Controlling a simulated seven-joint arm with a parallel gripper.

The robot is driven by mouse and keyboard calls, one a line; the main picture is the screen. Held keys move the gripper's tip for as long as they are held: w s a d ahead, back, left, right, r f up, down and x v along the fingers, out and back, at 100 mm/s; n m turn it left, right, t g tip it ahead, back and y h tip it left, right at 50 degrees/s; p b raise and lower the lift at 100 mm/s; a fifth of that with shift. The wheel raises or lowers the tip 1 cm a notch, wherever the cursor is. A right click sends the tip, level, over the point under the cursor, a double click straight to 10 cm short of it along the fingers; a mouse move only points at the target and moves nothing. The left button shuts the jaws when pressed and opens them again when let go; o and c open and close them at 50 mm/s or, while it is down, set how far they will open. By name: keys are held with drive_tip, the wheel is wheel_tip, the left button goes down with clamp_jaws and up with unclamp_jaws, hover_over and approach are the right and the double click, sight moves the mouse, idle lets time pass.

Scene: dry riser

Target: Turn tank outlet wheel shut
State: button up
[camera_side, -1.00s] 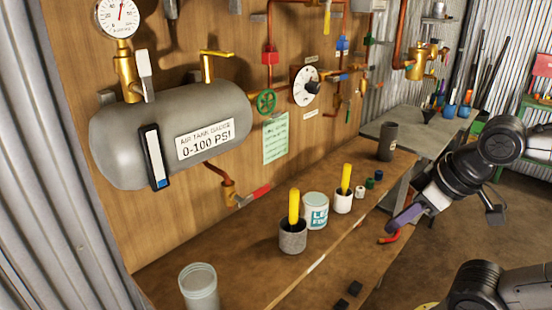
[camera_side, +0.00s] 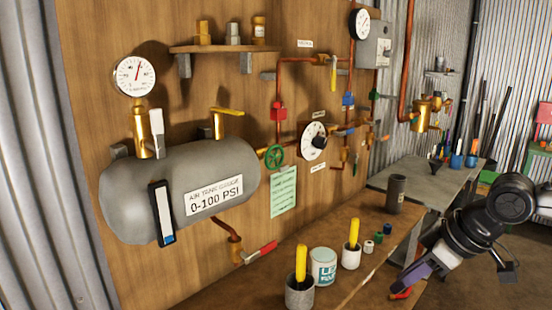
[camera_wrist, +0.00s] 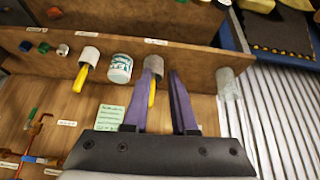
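The tank outlet wheel is a small green handwheel (camera_side: 274,156) at the right end of the grey air tank (camera_side: 165,195), on the wooden wall panel. My gripper (camera_side: 398,288) is far to the right of it and lower, in front of the bench's right end, with purple fingers pointing down-left. In the wrist view my gripper (camera_wrist: 163,68) has its two fingers apart, with nothing held. A yellow handle shows between and behind them. I cannot make out the green wheel in the wrist view; the gripper body covers much of the lower part.
The bench (camera_side: 352,283) holds a white tin (camera_side: 322,267), cups with yellow handles (camera_side: 301,265) and a dark cylinder (camera_side: 396,193). A red-handled valve (camera_side: 260,253) juts out below the tank. A white dial (camera_side: 314,141) and copper pipes (camera_side: 350,100) are right of the wheel.

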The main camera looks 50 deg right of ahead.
sight(276, 158)
drive_tip(key=o, duration=1.1)
drive_tip(key=w+d+r+n+t, duration=0.1)
drive_tip(key=w+r+n+t, duration=0.4)
drive_tip(key=w, duration=0.7)
wheel_tip(276, 158, up, 4)
drive_tip(key=shift+w+d+r+t+h, duration=0.2)
drive_tip(key=shift+r+t+h, duration=0.1)
drive_tip(key=shift+t, duration=0.8)
drive_tip(key=w+r+n+t+y, duration=0.1)
drive_tip(key=w+r+n+t, duration=0.4)
drive_tip(key=w+r, duration=0.15)
drive_tip(key=shift+n, duration=0.4)
drive_tip(key=w+f, duration=0.1)
drive_tip(key=w, duration=0.4)
drive_tip(key=w+d+f, duration=0.1)
drive_tip(key=w, duration=0.5)
drive_tip(key=w+d+f, duration=0.1)
drive_tip(key=w, duration=0.4)
drive_tip(key=shift+w+f, duration=0.25)
drive_tip(key=shift+f, duration=0.05)
drive_tip(key=shift+c, duration=0.3)
